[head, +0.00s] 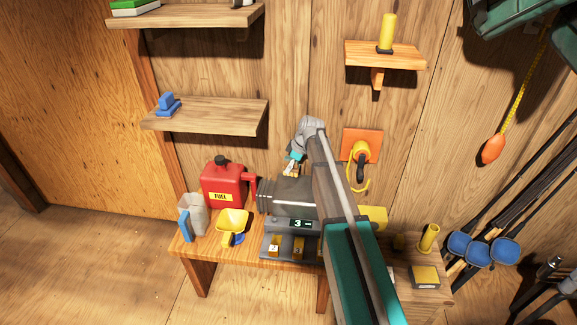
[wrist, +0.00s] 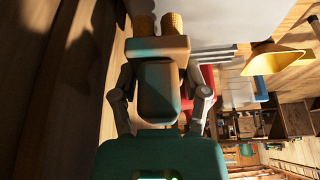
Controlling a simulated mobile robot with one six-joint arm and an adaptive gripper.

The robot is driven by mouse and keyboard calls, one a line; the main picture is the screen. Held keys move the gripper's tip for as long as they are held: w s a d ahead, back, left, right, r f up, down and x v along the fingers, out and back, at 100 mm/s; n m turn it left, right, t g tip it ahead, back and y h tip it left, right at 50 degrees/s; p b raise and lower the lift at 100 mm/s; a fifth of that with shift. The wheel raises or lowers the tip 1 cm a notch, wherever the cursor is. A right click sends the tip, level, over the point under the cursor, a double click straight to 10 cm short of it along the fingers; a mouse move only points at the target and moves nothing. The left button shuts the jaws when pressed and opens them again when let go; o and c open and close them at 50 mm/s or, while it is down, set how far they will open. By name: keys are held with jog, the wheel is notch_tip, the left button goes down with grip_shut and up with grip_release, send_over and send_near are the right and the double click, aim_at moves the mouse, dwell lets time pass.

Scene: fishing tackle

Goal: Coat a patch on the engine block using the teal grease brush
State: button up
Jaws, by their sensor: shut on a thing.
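The engine block (head: 292,192) is a grey ribbed machine body on the wooden bench, with a dark label marked 3. My gripper (head: 296,158) is above its top, pointing down, shut on the teal grease brush (head: 290,157). Only a small teal part of the brush shows, with a pale end below it close to the block's top. I cannot tell whether it touches. My arm hides the block's right part. In the wrist view my gripper (wrist: 158,26) has two tan tips side by side at the top, and the brush cannot be made out clearly.
A red fuel can (head: 222,186), a yellow scoop (head: 233,222) and a grey container (head: 193,216) stand left of the block. An orange wall plate (head: 372,139) with a yellow hook is to the right. A wooden shelf (head: 205,114) juts out at upper left.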

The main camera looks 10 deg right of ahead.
jog(key=shift+f+b, duration=1)
jog(key=shift+f, duration=0.05)
dwell(1.0)
jog(key=shift+s, duration=0.15)
jog(key=shift+s+a+r, duration=0.1)
jog(key=shift+s+a, duration=0.15)
jog(key=shift+s, duration=0.45)
jog(key=shift+s+a, duration=0.25)
jog(key=shift+s, duration=0.45)
jog(key=shift+s, duration=0.1)
jog(key=shift+s+a, duration=0.3)
jog(key=shift+s, duration=0.45)
jog(key=shift+s+a, duration=0.25)
jog(key=shift+s, duration=0.5)
jog(key=shift+s, duration=0.1)
jog(key=shift+s+a, duration=0.25)
jog(key=shift+s, duration=0.55)
jog(key=shift+s+a, duration=0.25)
jog(key=shift+s, duration=0.55)
